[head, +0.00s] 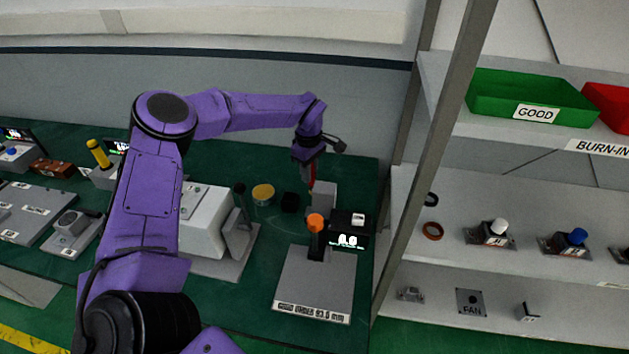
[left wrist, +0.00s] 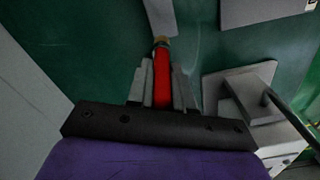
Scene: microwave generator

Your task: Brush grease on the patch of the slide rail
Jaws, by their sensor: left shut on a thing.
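My left gripper (head: 311,176) is shut on a red-handled brush (left wrist: 161,75), seen between its fingers in the left wrist view. In the head view the red handle (head: 312,187) points down beside an upright grey block (head: 324,196). In the left wrist view a pale ferrule tops the handle, with a grey strip (left wrist: 159,14) just beyond; whether they touch is unclear. The bristles are not clear. A round yellow-orange tin (head: 263,193), possibly the grease, stands left of the gripper. I cannot identify the slide rail or its patch with certainty. My right gripper is not in view.
A grey gauge plate (head: 313,286) with an orange-topped post and a display (head: 348,239) lies in front.

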